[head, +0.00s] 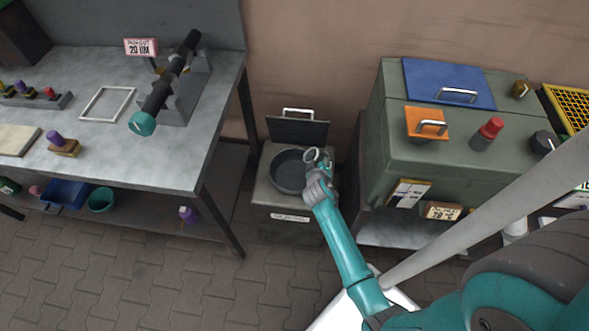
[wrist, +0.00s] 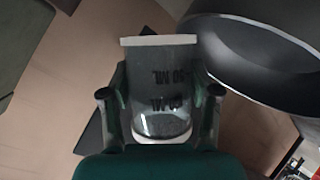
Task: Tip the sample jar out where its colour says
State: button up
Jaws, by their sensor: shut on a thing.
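My gripper (head: 318,172) is shut on a clear sample jar (wrist: 160,85) with black volume marks and a pale rim. In the wrist view the jar stands between the two fingers (wrist: 160,105), and a thin dark layer shows at its closed end. The layer's exact colour is hard to tell. In the head view the jar (head: 316,155) is small, beside the right edge of a round dark basin (head: 283,178) set in a grey bin (head: 268,208). The basin also shows at the upper right of the wrist view (wrist: 250,62). The bin's front label (head: 290,217) is unreadable.
The bin's hinged lid (head: 297,131) stands open behind the basin. A metal workbench (head: 185,165) with small tools is at left. A green cabinet (head: 385,140) with blue (head: 430,80) and orange (head: 415,120) handled lids stands close at right. Paved floor lies in front.

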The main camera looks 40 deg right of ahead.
jog(key=shift+w+n+g+h, duration=0.1)
jog(key=shift+n+g+h, duration=0.2)
jog(key=shift+n, duration=0.1)
dwell(0.4)
jog(key=shift+r+n+g+h+p, duration=0.3)
jog(key=shift+r+n+g+p, duration=0.2)
jog(key=shift+p, duration=0.15)
dwell(0.6)
jog(key=shift+f+n+g+h+p, duration=0.6)
jog(key=shift+f+n+h, duration=0.1)
jog(key=shift+n, duration=0.3)
dwell(2.0)
jog(key=shift+w+a+f+n+g+h, duration=0.4)
jog(key=shift+w+a+n+h, duration=0.1)
jog(key=shift+w+a, duration=0.15)
dwell(0.8)
jog(key=shift+w+f+n+g+h+p, duration=0.15)
jog(key=shift+f+n+g+h+p, duration=0.15)
jog(key=shift+n+h+p, duration=0.15)
dwell(1.0)
